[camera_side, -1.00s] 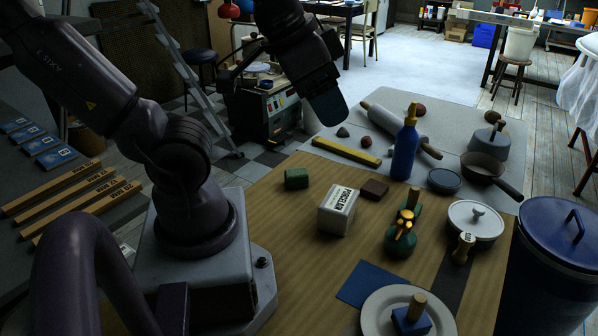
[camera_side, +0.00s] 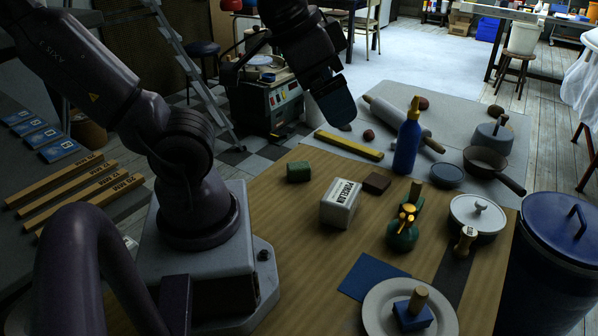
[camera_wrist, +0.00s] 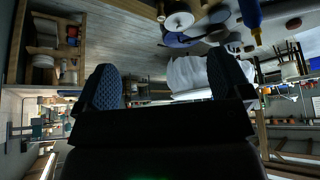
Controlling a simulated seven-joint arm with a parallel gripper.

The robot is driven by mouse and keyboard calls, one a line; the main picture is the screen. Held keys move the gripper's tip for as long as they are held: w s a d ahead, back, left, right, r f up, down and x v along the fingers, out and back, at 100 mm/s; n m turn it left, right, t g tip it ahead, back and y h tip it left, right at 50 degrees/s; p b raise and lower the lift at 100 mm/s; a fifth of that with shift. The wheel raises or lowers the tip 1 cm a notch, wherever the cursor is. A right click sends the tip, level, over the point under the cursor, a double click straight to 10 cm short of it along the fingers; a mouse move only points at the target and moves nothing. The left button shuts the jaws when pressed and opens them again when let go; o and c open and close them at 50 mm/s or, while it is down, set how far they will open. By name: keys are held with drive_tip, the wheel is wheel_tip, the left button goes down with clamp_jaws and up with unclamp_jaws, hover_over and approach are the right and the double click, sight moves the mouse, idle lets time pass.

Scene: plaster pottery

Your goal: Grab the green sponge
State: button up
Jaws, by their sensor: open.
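The green sponge (camera_side: 298,171) is a small dark green block. It lies on the wooden table, left of the white printed block, in the side view. My gripper (camera_side: 338,108) hangs above and behind it, over the far grey mat, clear of the sponge. In the wrist view my gripper (camera_wrist: 167,85) shows two dark textured fingers spread wide with nothing between them. The sponge is not visible in the wrist view, which looks out across the room.
A white printed block (camera_side: 340,204) and a brown block (camera_side: 377,183) lie right of the sponge. A blue bottle (camera_side: 406,148) stands farther right. A yellow bar (camera_side: 348,145) lies behind on the grey mat (camera_side: 462,111). Bare wood lies in front of the sponge.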

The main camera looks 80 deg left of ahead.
wheel_tip(320, 180, down, 5)
drive_tip(key=w+a+g, duration=0.1)
drive_tip(key=a+g, duration=0.1)
drive_tip(key=g, duration=0.1)
drive_tip(key=m+g+y, duration=0.3)
drive_tip(key=m+y, duration=1)
drive_tip(key=m, duration=0.5)
hover_over(300, 170)
wheel_tip(300, 170, down, 22)
drive_tip(key=shift+w+f, duration=0.1)
drive_tip(key=shift+f, duration=1.75)
wheel_tip(300, 170, down, 3)
drive_tip(key=shift+r, duration=0.2)
drive_tip(key=shift+x, duration=1.15)
drive_tip(key=shift+a+y, duration=0.3)
drive_tip(key=shift+a, duration=0.05)
